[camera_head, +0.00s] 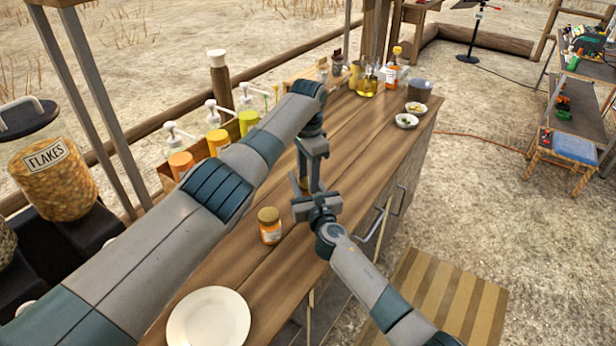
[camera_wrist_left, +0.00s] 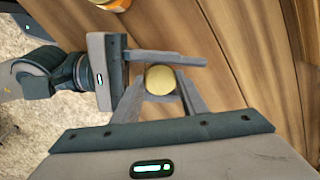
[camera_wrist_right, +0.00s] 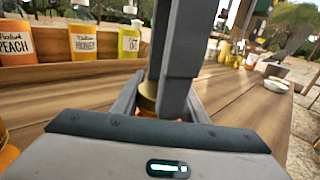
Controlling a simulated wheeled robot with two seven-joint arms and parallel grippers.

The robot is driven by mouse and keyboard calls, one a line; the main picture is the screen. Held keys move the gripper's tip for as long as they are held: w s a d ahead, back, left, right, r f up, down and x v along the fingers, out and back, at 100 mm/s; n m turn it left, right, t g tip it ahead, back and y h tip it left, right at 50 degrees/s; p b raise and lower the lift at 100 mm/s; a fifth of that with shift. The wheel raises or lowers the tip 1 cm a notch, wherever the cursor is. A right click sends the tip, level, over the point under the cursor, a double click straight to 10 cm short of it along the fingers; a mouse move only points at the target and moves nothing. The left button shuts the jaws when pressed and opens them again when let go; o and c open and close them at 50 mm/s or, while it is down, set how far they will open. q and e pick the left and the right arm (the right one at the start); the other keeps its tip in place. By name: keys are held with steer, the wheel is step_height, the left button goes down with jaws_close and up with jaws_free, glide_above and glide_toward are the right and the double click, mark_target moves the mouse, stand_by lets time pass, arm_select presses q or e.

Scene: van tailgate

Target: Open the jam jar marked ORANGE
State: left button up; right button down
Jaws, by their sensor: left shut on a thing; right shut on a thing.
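A jam jar with a gold lid stands between my two grippers, mostly hidden in the head view. Its round lid (camera_wrist_left: 160,79) shows from above between the fingers of my left gripper (camera_wrist_left: 162,88), which points down from above (camera_head: 309,182) and is shut on it. My right gripper (camera_head: 303,203) reaches in from the side and is shut on the same jar; its fingers lie beside the lid in the left wrist view (camera_wrist_left: 180,60). In the right wrist view the jar (camera_wrist_right: 147,103) is partly covered by my left gripper. Its label cannot be read. A second jar (camera_head: 270,226) with orange contents stands apart, nearer the plate.
The wooden counter (camera_head: 345,140) is bare around the jars. A white plate (camera_head: 209,318) lies at the near end. Pump bottles (camera_head: 180,160) stand in a rack along the far-left edge. Small bowls (camera_head: 406,121) and bottles (camera_head: 367,84) are at the far end.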

arm_select(q)
steer(key=o, duration=1.2)
steer(key=shift+r, duration=0.1)
steer(key=shift+r, duration=2.15)
steer(key=shift+c, duration=0.5)
steer(key=shift+r+m, duration=1.8)
steer(key=shift+f, duration=0.1)
steer(key=shift+f, duration=3.95)
